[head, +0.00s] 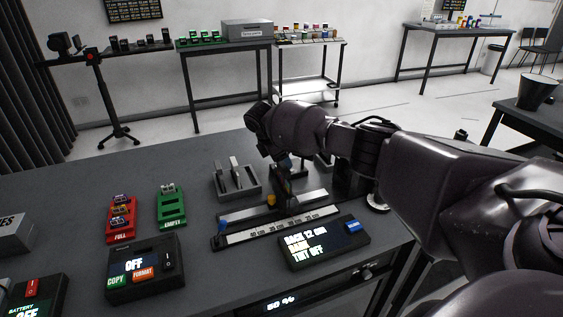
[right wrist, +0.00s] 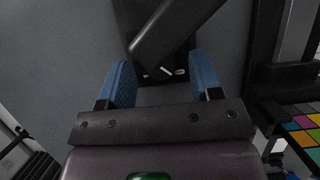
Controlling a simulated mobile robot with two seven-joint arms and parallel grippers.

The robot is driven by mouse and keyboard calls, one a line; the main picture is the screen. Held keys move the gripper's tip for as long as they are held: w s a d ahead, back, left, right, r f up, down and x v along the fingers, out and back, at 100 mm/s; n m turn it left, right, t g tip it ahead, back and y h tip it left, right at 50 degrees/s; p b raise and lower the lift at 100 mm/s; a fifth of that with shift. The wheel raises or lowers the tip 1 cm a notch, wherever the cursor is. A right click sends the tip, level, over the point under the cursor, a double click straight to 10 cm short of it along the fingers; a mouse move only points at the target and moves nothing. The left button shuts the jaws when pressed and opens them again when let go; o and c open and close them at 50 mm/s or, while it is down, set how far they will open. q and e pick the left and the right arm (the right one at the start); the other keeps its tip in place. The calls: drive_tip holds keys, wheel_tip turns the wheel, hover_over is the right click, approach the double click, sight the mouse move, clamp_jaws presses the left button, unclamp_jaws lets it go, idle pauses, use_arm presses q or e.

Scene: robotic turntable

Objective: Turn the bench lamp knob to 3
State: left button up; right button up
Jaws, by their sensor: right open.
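In the right wrist view, a dark base (right wrist: 160,22) with an angled dark bar across it, apparently the bench lamp, stands ahead of my right gripper (right wrist: 160,64). A small white pointer mark (right wrist: 166,71), seemingly on the lamp knob, and white markings beside it show at the base's near edge, between the two blue fingertips. The fingers are apart, one on each side, with nothing visibly gripped. The knob's setting is too small to read. In the head view my right arm reaches in from the right and hides most of the lamp area. My left gripper is not in view.
A display box (head: 323,243), a grey holder (head: 236,184), red (head: 121,219) and green (head: 171,207) racks, and a switch box (head: 146,268) stand around. The bench's back left is clear.

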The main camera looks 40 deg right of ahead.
drive_tip(key=shift+d+f, duration=0.2)
drive_tip(key=shift+f, duration=0.15)
drive_tip(key=c, duration=0.9)
